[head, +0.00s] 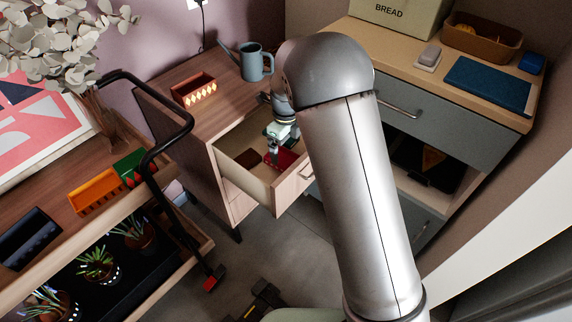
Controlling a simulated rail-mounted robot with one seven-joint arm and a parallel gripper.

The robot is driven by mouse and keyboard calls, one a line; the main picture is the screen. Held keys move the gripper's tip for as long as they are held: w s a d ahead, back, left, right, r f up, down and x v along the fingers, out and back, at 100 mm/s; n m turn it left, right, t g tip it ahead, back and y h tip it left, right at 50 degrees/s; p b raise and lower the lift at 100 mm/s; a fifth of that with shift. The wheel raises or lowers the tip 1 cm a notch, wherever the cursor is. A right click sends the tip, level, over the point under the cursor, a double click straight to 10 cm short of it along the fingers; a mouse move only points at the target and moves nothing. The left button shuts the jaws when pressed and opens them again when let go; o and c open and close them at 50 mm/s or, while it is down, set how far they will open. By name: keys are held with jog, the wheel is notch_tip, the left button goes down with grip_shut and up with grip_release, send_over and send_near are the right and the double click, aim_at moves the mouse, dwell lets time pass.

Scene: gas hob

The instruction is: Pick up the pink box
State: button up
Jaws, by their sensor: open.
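A small red-pink box (286,160) lies inside the open drawer (232,171) of the wooden cabinet. It is the only thing in view near pink, and my gripper partly covers it. My gripper (272,158) points down into the drawer, at the left side of this box. It is open. Whether the fingers touch the box or straddle it is too small to tell. My arm hides what lies just right of the drawer.
A dark brown item (248,158) lies in the drawer to the left. A red patterned box (194,90) and a blue-grey watering can (252,62) stand on the cabinet top. The drawer's walls surround my gripper. A cart with a black handle (172,146) stands left.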

aim_at(286, 163)
jog(key=shift+w+f+b, duration=0.25)
jog(key=shift+f+b, duration=0.15)
jog(key=shift+f, duration=1.1)
jog(key=shift+w+f+b, duration=0.2)
jog(key=shift+f+b, duration=0.15)
jog(key=shift+f, duration=1.15)
jog(key=c, duration=1.1)
